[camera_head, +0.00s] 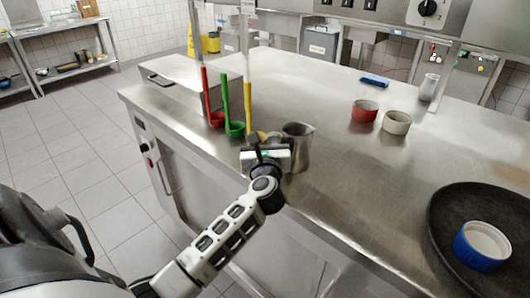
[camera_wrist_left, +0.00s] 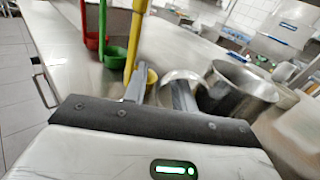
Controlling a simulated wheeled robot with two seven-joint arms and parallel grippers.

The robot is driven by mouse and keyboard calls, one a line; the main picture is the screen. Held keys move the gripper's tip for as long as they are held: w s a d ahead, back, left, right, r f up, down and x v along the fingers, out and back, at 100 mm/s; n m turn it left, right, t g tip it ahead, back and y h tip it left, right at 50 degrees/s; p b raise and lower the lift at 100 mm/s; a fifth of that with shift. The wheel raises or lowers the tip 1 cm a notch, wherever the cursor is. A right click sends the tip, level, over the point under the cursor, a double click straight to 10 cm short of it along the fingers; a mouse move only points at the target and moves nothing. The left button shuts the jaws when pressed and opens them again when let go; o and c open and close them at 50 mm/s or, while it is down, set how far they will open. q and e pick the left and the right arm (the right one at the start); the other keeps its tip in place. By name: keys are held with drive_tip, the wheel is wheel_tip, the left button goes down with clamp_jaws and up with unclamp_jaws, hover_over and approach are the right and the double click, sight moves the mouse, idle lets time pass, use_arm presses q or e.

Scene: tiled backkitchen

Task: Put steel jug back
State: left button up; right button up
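A steel jug (camera_head: 298,148) stands upright on the steel counter, just right of my left gripper (camera_head: 264,143). In the left wrist view the jug (camera_wrist_left: 240,88) is right of the two fingers, with its open top showing. My left gripper (camera_wrist_left: 160,88) has its fingers apart, near the counter edge. A rounded steel shape shows just behind the right finger; I cannot tell whether it is the jug's handle. No grip on the jug is seen. My right gripper is in neither view.
Red (camera_head: 207,100), green (camera_head: 226,103) and yellow (camera_head: 248,105) ladles stand close left of the gripper. Red (camera_head: 364,111) and cream (camera_head: 397,122) bowls and a smaller steel vessel (camera_head: 429,87) stand farther back. A dark round tray (camera_head: 450,225) holds a blue bowl (camera_head: 482,246). The middle counter is clear.

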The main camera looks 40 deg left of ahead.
use_arm(q)
drive_tip(key=b+v, duration=0.1)
drive_tip(key=v, duration=0.9)
drive_tip(key=shift+f, duration=0.1)
drive_tip(key=shift+s+d, duration=0.25)
drive_tip(key=shift+s, duration=0.15)
